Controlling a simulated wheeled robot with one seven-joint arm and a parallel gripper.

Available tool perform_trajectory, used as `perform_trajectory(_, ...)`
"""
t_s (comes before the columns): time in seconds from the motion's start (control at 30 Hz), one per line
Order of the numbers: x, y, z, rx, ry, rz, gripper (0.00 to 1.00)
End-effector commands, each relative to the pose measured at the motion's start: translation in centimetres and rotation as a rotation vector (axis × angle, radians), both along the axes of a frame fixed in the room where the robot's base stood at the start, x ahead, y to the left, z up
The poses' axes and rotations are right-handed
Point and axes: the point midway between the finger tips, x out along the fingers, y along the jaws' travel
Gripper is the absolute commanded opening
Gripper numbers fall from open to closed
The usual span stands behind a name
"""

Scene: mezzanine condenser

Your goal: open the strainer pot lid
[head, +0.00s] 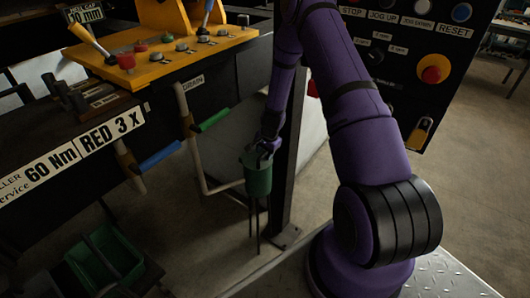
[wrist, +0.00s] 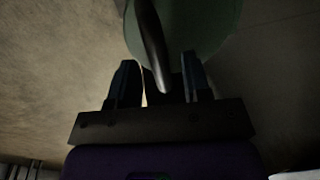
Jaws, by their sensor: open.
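The strainer pot (head: 258,178) is a green cylinder on thin dark legs in the middle of the head view, beside a dark post. Its round green top (wrist: 205,25) fills the upper part of the wrist view. A curved metal handle (wrist: 150,45) runs from the pot down toward my fingers. My gripper (wrist: 160,82) is open, with a finger on either side of the handle's lower end. In the head view my gripper (head: 265,150) is at the pot's top. I cannot tell whether the fingers touch the handle. The lid's seam is not visible.
A pipe (head: 203,165) marked DRAIN runs to the pot, with green (head: 212,120) and blue (head: 160,156) lever handles at left. A dark post (head: 289,150) stands close right of the pot. A control panel (head: 425,60) is at upper right. A green bin (head: 104,258) is at lower left.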

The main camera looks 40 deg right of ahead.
Motion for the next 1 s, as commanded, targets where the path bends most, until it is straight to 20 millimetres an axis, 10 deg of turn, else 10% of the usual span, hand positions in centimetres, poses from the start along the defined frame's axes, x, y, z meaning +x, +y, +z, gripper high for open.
perform_trajectory(0.23,0.02,0.02,-0.05,0.0,0.0,0.0,0.44)
perform_trajectory(0.43,0.01,0.01,-0.03,0.0,0.0,0.001,0.0)
perform_trajectory(1.0,0.48,0.31,0.55,-0.018,0.043,0.007,0.0)
